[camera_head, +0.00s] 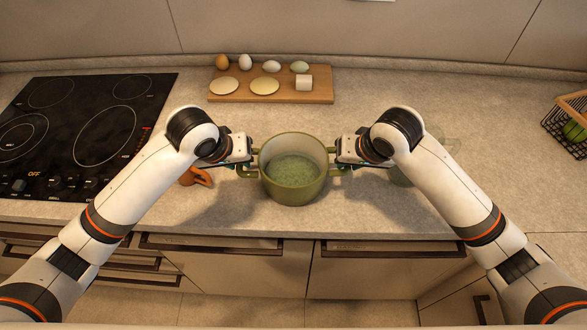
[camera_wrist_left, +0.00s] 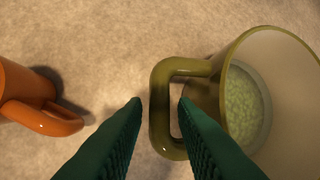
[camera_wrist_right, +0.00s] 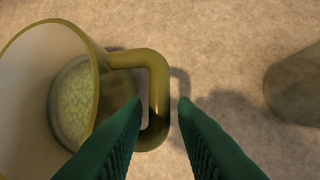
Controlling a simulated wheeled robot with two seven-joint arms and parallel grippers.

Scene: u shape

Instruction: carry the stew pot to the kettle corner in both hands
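The green stew pot (camera_head: 293,185), with pale green stew inside, stands upright on the counter in the middle of the head view. My left gripper (camera_head: 248,163) is at its left handle. In the left wrist view that handle (camera_wrist_left: 160,110) lies between the two spread fingers, with a gap on at least one side. My right gripper (camera_head: 340,163) is at the right handle. In the right wrist view that handle (camera_wrist_right: 159,100) also lies between spread fingers. I cannot make out a kettle in these frames.
An orange mug (camera_head: 196,177) stands left of the pot. A grey-green round object (camera_wrist_right: 298,85) is to its right, partly hidden. A black cooktop (camera_head: 75,130) is at left, a board (camera_head: 325,97) with eggs behind, a wire basket (camera_head: 570,120) at far right. Counter between is mostly clear.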

